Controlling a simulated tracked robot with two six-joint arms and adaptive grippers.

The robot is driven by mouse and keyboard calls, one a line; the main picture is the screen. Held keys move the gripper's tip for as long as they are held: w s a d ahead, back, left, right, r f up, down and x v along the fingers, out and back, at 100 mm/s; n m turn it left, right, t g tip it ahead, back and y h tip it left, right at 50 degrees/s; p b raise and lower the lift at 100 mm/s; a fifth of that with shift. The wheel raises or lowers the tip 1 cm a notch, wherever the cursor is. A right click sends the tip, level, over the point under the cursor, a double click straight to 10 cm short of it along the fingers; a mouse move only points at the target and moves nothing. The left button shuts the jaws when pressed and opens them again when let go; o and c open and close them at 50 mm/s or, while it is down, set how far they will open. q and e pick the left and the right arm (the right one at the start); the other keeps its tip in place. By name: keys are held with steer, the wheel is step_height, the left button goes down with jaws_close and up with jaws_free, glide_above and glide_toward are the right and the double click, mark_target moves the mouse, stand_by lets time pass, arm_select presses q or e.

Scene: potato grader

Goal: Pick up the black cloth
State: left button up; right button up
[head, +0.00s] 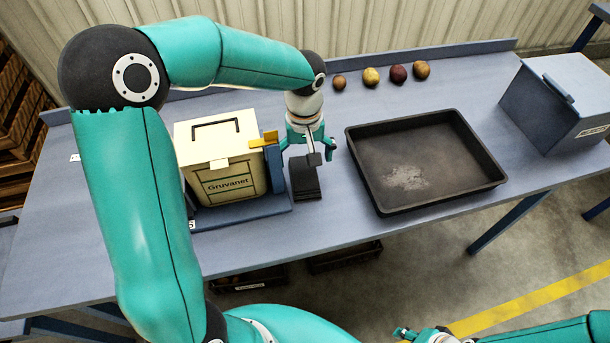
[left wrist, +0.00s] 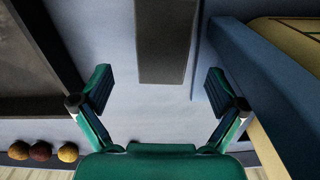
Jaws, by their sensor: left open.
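The black cloth (head: 306,184) looks like a dark, narrow folded block lying on the blue-grey table, between the cream box and the black tray. In the left wrist view the cloth (left wrist: 167,42) is a dark grey strip reaching down from the top edge. My left gripper (head: 309,152) is open and points down over the cloth's far end. In the left wrist view the left gripper (left wrist: 158,88) has its fingers spread wide, with bare table between the tips and nothing held. My right gripper (head: 420,335) shows only partly at the bottom edge, far from the cloth; its jaws are unclear.
The cream Gruvanet box (head: 222,165) stands in a blue holder (head: 275,205) close left of the cloth, with a yellow piece at its corner. The empty black tray (head: 430,165) is to the right. Several potatoes (head: 371,76) lie at the back. A blue-grey bin (head: 555,105) stands far right.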

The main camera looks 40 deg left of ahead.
mark_target(303, 167)
arm_select(q)
step_height(303, 167, down, 4)
steer(key=shift+s+a, duration=0.1)
steer(key=c, duration=1.2)
steer(key=shift+r, duration=0.1)
steer(key=shift+c, duration=0.2)
step_height(303, 167, up, 28)
steer(key=p, duration=0.2)
